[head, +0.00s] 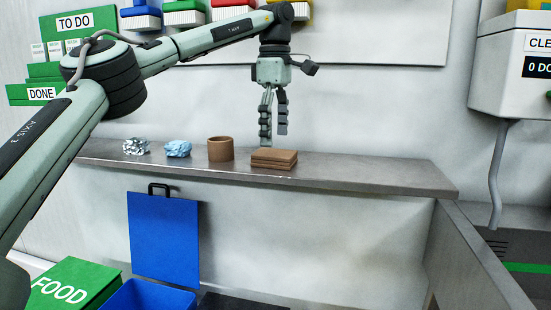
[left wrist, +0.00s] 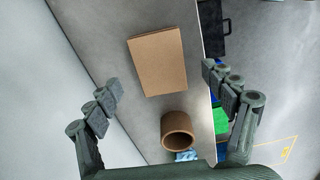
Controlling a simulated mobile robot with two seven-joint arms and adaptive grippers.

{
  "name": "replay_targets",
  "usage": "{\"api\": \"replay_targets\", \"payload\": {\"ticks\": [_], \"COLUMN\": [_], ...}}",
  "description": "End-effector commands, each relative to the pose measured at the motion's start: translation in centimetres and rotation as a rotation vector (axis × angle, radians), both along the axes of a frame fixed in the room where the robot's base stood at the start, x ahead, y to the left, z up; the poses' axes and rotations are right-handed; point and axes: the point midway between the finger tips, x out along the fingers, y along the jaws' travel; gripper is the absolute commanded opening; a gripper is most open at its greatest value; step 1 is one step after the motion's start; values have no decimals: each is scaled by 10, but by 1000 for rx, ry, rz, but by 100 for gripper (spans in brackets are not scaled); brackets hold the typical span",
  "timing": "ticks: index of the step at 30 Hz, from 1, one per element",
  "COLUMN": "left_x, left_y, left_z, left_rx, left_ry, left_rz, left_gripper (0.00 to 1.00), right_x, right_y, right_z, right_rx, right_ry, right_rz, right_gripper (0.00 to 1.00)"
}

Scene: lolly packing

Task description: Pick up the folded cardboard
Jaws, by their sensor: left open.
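The folded cardboard (head: 274,159) is a flat brown stack lying on the grey metal shelf (head: 385,178), toward its right part. In the left wrist view the folded cardboard (left wrist: 158,62) shows from above as a tan rectangle, ahead of the fingers. My left gripper (head: 273,138) points down just above the cardboard, open and empty. In the left wrist view its fingers (left wrist: 162,93) are spread wide on either side, apart from the cardboard. My right gripper is not in view.
A brown cardboard ring (head: 221,149), a crumpled blue piece (head: 178,149) and a crumpled silver piece (head: 136,147) sit left of the cardboard on the shelf. Below are a blue lid (head: 164,240) and a green FOOD bin (head: 75,287). The shelf right of the cardboard is clear.

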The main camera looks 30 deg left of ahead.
Motion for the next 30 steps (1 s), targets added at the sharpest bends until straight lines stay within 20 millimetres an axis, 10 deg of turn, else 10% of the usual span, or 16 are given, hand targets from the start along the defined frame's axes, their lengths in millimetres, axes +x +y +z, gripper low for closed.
{"api": "replay_targets", "payload": {"ticks": [15,25,30], "left_x": [-1,-1,-1], "left_y": [1,1,1], "left_z": [-34,-34,-34], "left_rx": [0,0,0], "left_ry": [0,0,0], "left_rz": [2,1,1], "left_gripper": [82,41,38], "right_x": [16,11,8], "right_y": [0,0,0], "right_z": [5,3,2], "right_rx": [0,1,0], "right_ry": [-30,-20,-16], "right_rz": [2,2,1], "right_gripper": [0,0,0]}}
